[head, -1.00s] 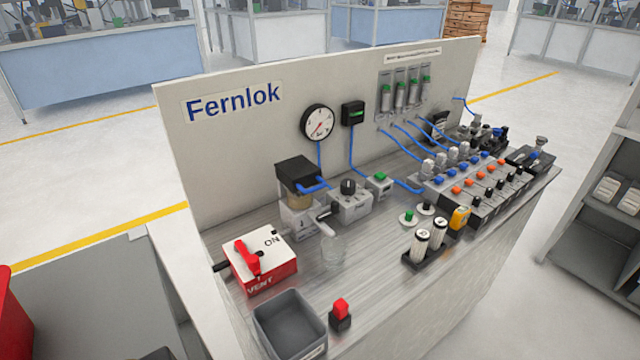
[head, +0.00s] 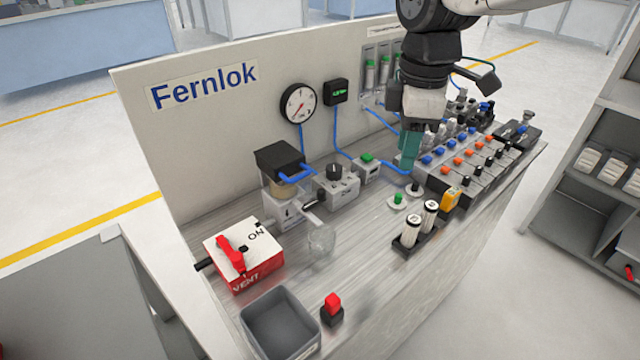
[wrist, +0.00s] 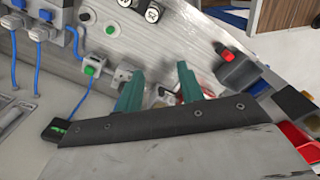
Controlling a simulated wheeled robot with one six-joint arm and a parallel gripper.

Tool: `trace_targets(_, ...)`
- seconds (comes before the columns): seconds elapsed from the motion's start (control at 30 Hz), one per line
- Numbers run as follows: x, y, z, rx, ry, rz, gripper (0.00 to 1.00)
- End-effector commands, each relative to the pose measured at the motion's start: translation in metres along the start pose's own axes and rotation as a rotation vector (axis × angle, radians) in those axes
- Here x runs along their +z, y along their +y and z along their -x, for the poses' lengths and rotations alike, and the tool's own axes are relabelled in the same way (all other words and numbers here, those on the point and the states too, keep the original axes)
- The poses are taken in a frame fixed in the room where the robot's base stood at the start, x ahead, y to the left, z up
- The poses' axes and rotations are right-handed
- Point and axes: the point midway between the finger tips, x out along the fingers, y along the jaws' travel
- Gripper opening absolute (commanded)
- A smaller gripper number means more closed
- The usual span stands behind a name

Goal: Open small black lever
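A small black lever-like part (head: 320,196) shows in the head view, between the filter unit (head: 284,210) and the grey regulator with a black knob (head: 337,184). It is too small to tell its exact position. My gripper (head: 408,165) hangs over the bench to its right, near the valve row and apart from the lever. In the wrist view its two teal fingers (wrist: 158,80) stand apart with a gap between them, so it is open and appears empty. I cannot make out the black lever clearly in the wrist view.
A red and white box with a red handle (head: 243,252), a grey bin (head: 280,325) and a red button (head: 333,306) stand at the front left. White cylinders in a black holder (head: 408,242) stand at the front. The Fernlok panel (head: 200,130) rises behind.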

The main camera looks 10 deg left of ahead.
Motion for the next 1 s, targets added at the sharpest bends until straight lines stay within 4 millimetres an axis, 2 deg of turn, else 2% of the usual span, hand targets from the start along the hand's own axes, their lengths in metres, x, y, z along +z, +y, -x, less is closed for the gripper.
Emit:
trace_targets(0.03,-0.031,0.010,-0.011,-0.013,-0.004,0.135,0.38)
trace_targets(0.1,-0.064,0.020,-0.022,-0.020,-0.005,0.300,0.38)
trace_targets(0.2,-0.103,0.027,-0.038,-0.030,-0.006,0.484,0.38)
trace_targets(0.3,-0.128,0.030,-0.048,-0.035,-0.006,0.604,0.38)
trace_targets(0.47,-0.141,0.031,-0.060,-0.038,-0.006,0.675,0.38)
trace_targets(0.8,-0.139,0.029,-0.111,-0.040,-0.007,0.674,0.38)
trace_targets(1.0,-0.139,0.029,-0.129,-0.037,-0.006,0.673,0.38)
